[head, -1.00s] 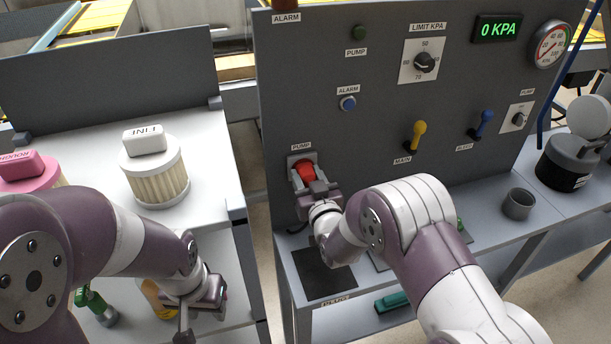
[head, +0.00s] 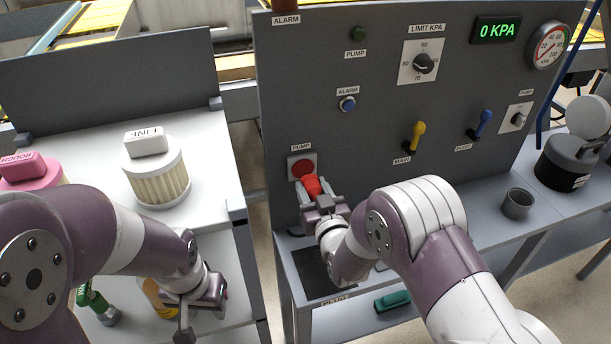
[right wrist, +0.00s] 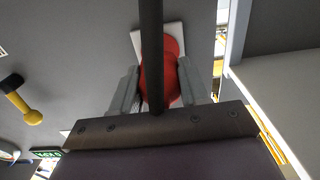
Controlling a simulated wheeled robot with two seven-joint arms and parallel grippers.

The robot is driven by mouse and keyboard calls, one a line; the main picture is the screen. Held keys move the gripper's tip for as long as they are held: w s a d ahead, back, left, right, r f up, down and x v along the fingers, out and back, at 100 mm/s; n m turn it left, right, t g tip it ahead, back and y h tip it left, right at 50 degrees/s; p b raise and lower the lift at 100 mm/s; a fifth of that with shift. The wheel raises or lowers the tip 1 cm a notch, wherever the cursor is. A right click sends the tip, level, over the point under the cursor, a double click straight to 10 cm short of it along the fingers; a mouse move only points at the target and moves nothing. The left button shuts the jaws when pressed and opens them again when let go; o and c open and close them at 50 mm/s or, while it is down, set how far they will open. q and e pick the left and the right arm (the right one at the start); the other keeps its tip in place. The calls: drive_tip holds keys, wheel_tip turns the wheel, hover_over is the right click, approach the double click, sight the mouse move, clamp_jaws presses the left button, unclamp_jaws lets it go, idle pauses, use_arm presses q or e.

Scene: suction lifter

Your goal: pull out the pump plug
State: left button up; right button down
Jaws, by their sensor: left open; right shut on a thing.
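The red pump plug (head: 312,186) is in my right gripper (head: 317,192), whose fingers are shut on it. In the head view the plug is in front of the panel, a little below and right of the red-faced pump socket (head: 302,167) under the PUMP label. The plug looks apart from the socket. In the right wrist view the red plug (right wrist: 165,75) shows between the two grey fingers, partly hidden by a dark bar, with the pale socket plate (right wrist: 146,38) behind it. My left gripper (head: 203,308) is open and empty at the lower left, beside the white shelf.
The grey panel (head: 380,130) carries a yellow MAIN lever (head: 417,132), a blue lever (head: 482,122), a dial (head: 424,64) and a display reading 0 KPA (head: 497,29). A FINE filter (head: 155,175) and a pink ROUGH filter (head: 30,170) stand left. A dark cup (head: 517,203) stands right.

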drive_tip(key=shift+v, duration=0.9)
